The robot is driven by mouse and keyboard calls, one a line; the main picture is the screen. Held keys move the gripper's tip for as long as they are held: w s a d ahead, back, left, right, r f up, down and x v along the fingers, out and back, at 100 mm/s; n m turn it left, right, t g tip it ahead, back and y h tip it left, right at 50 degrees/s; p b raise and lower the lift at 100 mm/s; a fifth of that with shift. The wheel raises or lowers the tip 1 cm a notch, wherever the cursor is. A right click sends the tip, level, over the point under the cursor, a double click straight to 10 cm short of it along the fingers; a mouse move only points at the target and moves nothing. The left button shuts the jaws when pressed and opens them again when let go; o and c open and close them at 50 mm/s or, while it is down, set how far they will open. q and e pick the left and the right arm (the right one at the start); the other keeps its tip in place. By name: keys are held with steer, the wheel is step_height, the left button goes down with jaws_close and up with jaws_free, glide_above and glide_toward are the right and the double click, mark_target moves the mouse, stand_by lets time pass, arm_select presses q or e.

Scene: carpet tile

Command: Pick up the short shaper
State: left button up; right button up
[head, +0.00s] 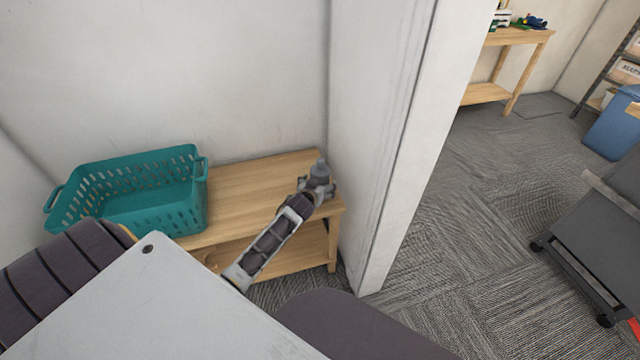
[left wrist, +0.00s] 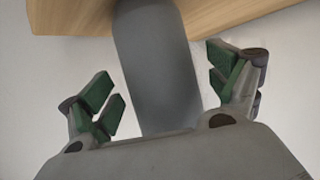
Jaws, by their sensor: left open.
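A grey, smooth, rounded object, which looks like the short shaper (head: 321,167), stands at the right end of the wooden bench (head: 250,190) in the head view. My left gripper (head: 318,188) is at this object and hides its lower part. In the left wrist view the grey shaper (left wrist: 155,50) runs between the two green-padded fingers of my left gripper (left wrist: 163,82). The fingers are open, with a visible gap on each side of the shaper. My right gripper is not in view.
A teal perforated basket (head: 140,222) sits on the left of the bench. A white wall end (head: 385,140) stands close to the right of the bench. Further right are open carpet, a dark wheeled cart (head: 590,235), a blue bin (head: 612,128) and another wooden table (head: 520,38).

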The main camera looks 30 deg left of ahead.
arm_select(q)
steer(key=shift+x, duration=0.95)
steer(key=c, duration=1.2)
